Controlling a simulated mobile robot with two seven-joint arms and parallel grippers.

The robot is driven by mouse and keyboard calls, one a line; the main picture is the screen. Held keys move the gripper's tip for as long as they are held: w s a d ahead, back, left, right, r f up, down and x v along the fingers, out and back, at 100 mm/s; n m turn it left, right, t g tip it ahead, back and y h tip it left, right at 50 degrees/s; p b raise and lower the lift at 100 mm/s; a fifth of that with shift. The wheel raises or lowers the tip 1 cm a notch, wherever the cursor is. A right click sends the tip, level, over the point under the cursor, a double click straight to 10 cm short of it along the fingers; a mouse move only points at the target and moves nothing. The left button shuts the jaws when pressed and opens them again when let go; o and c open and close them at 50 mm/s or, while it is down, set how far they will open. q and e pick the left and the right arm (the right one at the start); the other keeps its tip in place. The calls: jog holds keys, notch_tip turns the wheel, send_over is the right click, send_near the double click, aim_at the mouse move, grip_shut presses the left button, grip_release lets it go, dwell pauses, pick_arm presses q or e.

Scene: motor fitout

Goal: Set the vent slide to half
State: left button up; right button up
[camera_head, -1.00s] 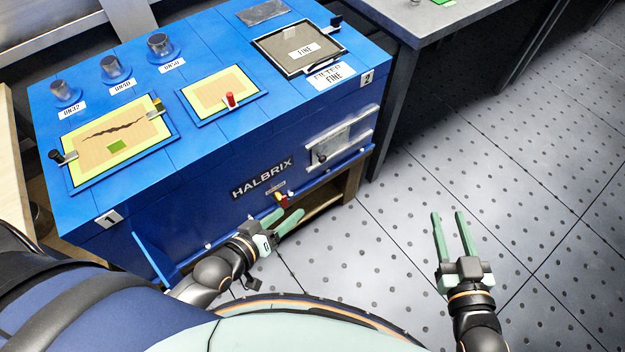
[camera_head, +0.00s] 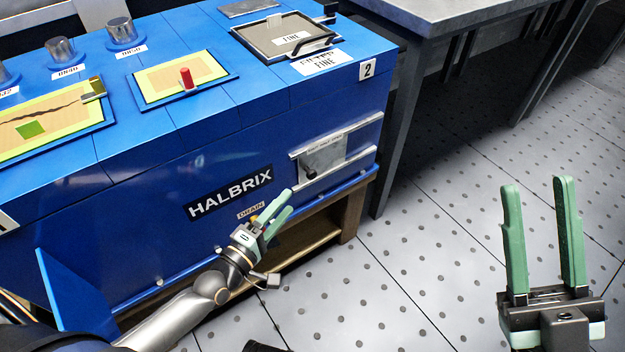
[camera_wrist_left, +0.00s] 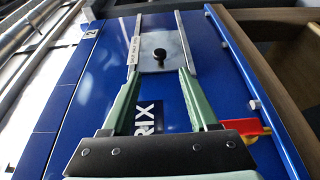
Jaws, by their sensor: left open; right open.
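The vent slide is a silver plate (camera_head: 330,154) with a black knob (camera_head: 310,172), set between two metal rails on the front of the blue cabinet, right of the HALBRIX label. The plate also shows in the left wrist view (camera_wrist_left: 176,48), with its knob (camera_wrist_left: 160,54) ahead of the fingertips. My left gripper (camera_head: 287,203) is open and empty, below and left of the knob and apart from it. In the left wrist view its fingers (camera_wrist_left: 160,75) spread on either side of the line toward the knob. My right gripper (camera_head: 538,185) is open and empty over the floor at right.
A drain valve with a red and yellow handle (camera_wrist_left: 250,128) sits beside my left gripper. A wooden stand (camera_head: 348,215) supports the cabinet. A grey table (camera_head: 430,15) stands behind on the right. The floor (camera_head: 440,260) at right is clear.

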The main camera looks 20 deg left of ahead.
aim_at(312, 178)
pick_arm(q)
jog(key=b+x, duration=0.3)
jog(key=x, duration=0.8)
jog(key=shift+w+d, duration=0.1)
jog(key=shift+w, duration=0.05)
grip_shut()
dwell(1.0)
